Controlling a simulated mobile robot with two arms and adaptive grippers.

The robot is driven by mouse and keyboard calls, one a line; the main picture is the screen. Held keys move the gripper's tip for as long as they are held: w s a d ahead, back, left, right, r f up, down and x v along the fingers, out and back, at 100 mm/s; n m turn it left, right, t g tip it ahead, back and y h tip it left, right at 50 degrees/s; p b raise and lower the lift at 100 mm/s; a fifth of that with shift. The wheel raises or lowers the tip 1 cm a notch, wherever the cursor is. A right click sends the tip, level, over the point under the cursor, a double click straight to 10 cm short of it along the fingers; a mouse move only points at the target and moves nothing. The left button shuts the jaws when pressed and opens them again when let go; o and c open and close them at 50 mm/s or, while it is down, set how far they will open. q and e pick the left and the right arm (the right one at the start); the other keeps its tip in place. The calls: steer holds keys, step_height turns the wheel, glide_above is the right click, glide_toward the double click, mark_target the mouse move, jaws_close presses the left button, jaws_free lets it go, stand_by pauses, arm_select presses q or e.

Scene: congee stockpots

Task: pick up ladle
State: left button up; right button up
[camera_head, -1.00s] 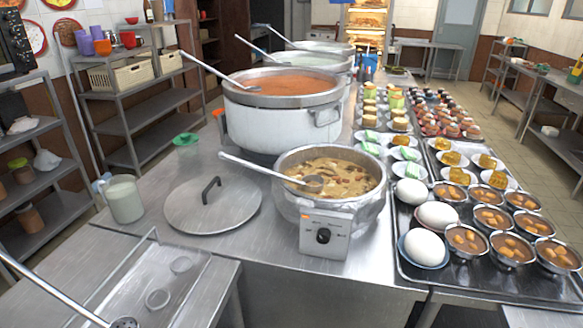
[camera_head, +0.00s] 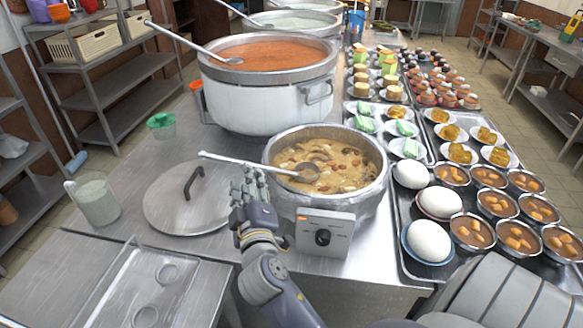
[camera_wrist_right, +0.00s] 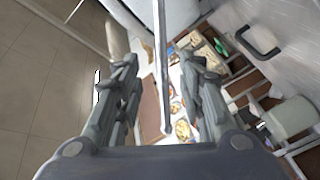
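A metal ladle (camera_head: 245,162) rests in the smaller steel pot of stew (camera_head: 328,205), its bowl in the food and its handle leaning over the left rim. My right gripper (camera_head: 250,184) is just left of that pot, close to the handle near the rim. In the right wrist view, my right gripper (camera_wrist_right: 167,95) has its two fingers spread apart. A long thin metal handle (camera_wrist_right: 160,60) runs down between them in the picture; contact with either finger does not show. My left gripper is out of view.
A lid (camera_head: 165,205) lies left of the stew pot. A large red-soup pot (camera_head: 265,105) with another ladle (camera_head: 190,42) stands behind. A tray (camera_head: 395,230) of eggs and bowls is close on the right. A glass jug (camera_head: 97,203) stands at left.

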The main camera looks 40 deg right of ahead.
mark_target(242, 163)
steer(key=x, duration=0.2)
steer(key=p+x, duration=0.1)
steer(key=x, duration=0.2)
steer(key=p+x, duration=0.1)
steer(key=x, duration=0.1)
steer(key=shift+w+a+r, duration=0.1)
steer(key=shift+w+a, duration=0.05)
steer(key=shift+w, duration=0.4)
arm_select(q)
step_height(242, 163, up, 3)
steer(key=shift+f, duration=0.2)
arm_select(e)
steer(key=shift+s, duration=0.1)
steer(key=shift+c, duration=0.7)
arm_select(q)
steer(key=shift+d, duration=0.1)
arm_select(e)
jaws_close()
